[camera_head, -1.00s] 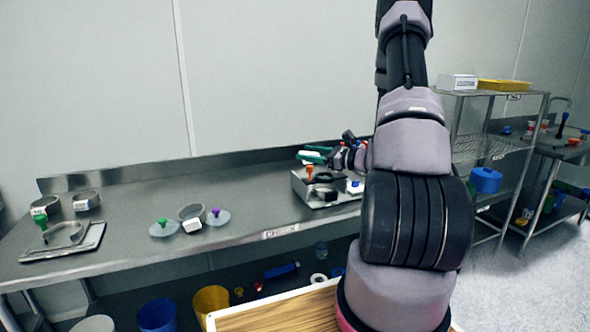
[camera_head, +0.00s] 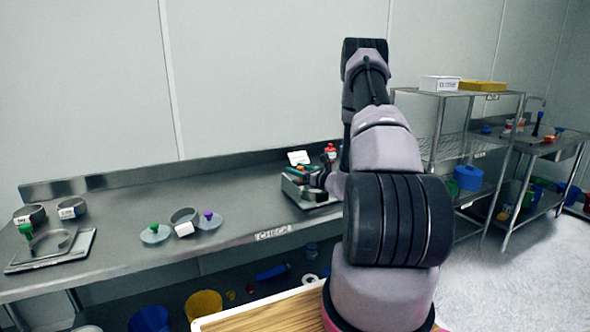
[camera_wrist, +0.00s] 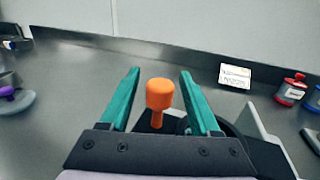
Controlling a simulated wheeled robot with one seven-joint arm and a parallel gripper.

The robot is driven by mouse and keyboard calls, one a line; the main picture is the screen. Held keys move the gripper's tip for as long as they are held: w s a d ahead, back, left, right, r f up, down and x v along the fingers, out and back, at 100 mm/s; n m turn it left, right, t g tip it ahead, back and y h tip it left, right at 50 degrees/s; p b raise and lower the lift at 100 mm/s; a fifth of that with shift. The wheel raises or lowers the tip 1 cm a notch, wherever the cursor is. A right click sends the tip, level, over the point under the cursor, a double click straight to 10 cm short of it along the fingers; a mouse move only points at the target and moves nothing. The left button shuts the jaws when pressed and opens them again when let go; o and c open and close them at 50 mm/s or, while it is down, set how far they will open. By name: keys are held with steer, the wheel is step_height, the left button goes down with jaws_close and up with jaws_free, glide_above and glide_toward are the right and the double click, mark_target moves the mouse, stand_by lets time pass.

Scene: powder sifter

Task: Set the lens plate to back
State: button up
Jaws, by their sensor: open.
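An orange knob (camera_wrist: 160,93) on a short orange stem stands upright in the middle of the wrist view. My gripper (camera_wrist: 160,74) has its two teal fingers spread, one on each side of the knob, with gaps showing. It is empty. The base of the knob is hidden behind the gripper body. In the head view my gripper (camera_head: 294,171) is over a low steel unit (camera_head: 304,203) at the right end of the bench, and the arm covers part of that unit. I cannot make out the lens plate for certain.
A white card (camera_wrist: 235,76) and a red-topped bottle (camera_wrist: 291,90) stand behind and right of the knob. Lids with green (camera_head: 155,230) and purple (camera_head: 209,217) knobs lie on the bench to the left. A wire shelf (camera_head: 455,140) stands right of the arm.

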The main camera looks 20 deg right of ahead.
steer(key=shift+w+a, duration=0.2)
steer(key=shift+w, duration=0.45)
jaws_close()
stand_by(1.0)
